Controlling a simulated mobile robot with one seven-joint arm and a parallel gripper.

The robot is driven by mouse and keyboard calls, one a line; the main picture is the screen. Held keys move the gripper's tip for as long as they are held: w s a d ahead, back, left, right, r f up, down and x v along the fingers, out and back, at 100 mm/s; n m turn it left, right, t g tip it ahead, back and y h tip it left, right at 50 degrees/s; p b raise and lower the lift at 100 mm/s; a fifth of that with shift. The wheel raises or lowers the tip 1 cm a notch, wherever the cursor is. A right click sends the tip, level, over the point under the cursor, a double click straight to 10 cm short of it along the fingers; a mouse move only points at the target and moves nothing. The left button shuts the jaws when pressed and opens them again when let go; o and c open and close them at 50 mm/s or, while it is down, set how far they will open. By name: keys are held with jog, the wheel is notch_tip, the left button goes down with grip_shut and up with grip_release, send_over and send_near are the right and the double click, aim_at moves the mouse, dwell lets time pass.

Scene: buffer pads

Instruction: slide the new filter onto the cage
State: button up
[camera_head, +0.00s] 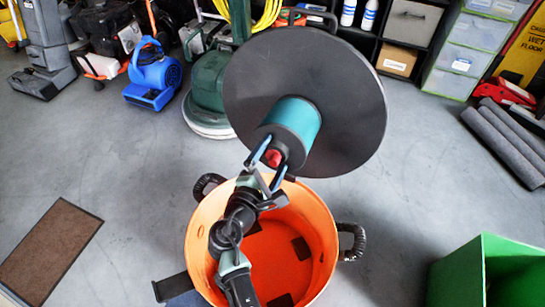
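A large black disc (350,100) stands tilted above an orange drum (318,215). A cylinder sticks out from the disc toward my gripper. Its part nearer the disc is a teal sleeve (298,115), and its near end is a dark grey section (290,147) with a red piece (272,158) at the tip. I cannot tell which part is the filter and which the cage. My gripper (270,160) reaches up from the drum, its two blue-tipped fingers apart at the cylinder's near end, with the red piece between them. I cannot tell whether they grip it.
The orange drum has black side handles (352,241) and dark patches inside. A green bin (470,275) stands at right, a brown mat (45,248) lies at left. A blue blower (155,76) and floor machine (208,95) stand behind. Rolled grey mats (505,140) lie at right.

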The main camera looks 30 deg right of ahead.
jog(key=shift+a, duration=0.1)
jog(key=p+v, duration=0.4)
jog(key=v, duration=1.4)
jog(key=w+a+r+m+t+y, duration=0.25)
jog(key=w+r+m, duration=0.35)
jog(key=r, duration=0.7)
jog(key=w+a+r+m+t+y, duration=0.1)
jog(key=w+r+m+t+y, duration=0.45)
jog(key=r, duration=0.85)
jog(key=s+a+r+m+t+y, duration=0.1)
jog(key=s+r+t+y, duration=0.2)
jog(key=r, duration=0.8)
jog(key=s+a+r+t+p, duration=0.15)
jog(key=s+r+t, duration=0.35)
jog(key=r, duration=0.6)
jog(key=s+a+r+m+t+y+b, duration=0.15)
jog(key=s+r, duration=0.35)
jog(key=r, duration=0.6)
notch_tip(320, 180, up, 19)
jog(key=w+p, duration=0.1)
jog(key=p, duration=2)
jog(key=shift+a, duration=0.2)
